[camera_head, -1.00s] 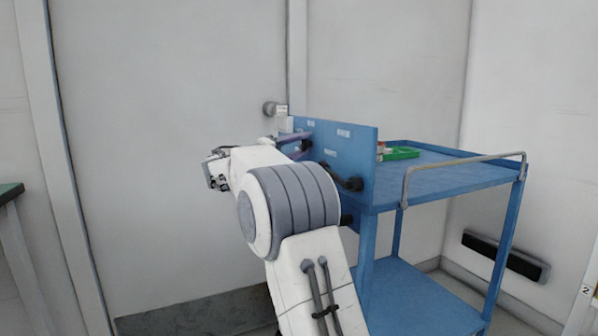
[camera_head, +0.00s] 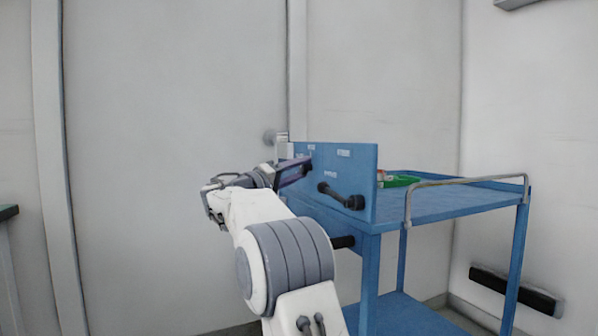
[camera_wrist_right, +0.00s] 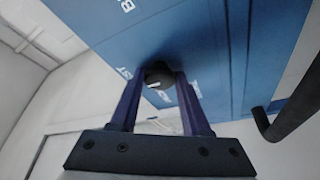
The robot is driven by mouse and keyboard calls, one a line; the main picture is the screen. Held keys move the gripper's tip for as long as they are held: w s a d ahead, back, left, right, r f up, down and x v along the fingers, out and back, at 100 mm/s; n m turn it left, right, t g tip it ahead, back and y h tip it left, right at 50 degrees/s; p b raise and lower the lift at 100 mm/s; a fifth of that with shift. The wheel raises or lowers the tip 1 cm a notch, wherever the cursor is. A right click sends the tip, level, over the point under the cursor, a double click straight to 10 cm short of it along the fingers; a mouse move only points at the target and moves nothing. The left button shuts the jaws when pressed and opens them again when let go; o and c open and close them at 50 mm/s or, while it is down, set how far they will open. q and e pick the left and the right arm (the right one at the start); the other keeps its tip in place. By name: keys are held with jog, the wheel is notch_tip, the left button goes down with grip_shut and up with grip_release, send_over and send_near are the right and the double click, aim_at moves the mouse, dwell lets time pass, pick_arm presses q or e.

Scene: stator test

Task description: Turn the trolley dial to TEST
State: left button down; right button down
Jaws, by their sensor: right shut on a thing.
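The blue trolley (camera_head: 455,205) stands right of centre in the head view, with an upright blue panel (camera_head: 362,160) at its near left end. My right gripper (camera_head: 304,166) reaches that panel from the left. In the right wrist view its two purple fingers (camera_wrist_right: 157,85) are shut on a round black dial (camera_wrist_right: 158,73) on the panel face. White lettering shows around the dial, partly cut off or hidden; I cannot tell which mark the dial points to. My left gripper is not in view.
A black bar handle (camera_head: 342,195) sticks out of the panel close to my right arm; a dark bar (camera_wrist_right: 290,105) shows at right in the wrist view. A green tray (camera_head: 400,181) lies on the trolley top. A grey rail (camera_head: 465,182) edges the trolley. Plain walls stand behind.

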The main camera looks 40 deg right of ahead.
jog(key=shift+c, duration=2.2)
grip_release()
jog(key=p+v, duration=0.2)
jog(key=v, duration=0.8)
jog(key=shift+a, duration=0.2)
jog(key=shift+f, duration=0.15)
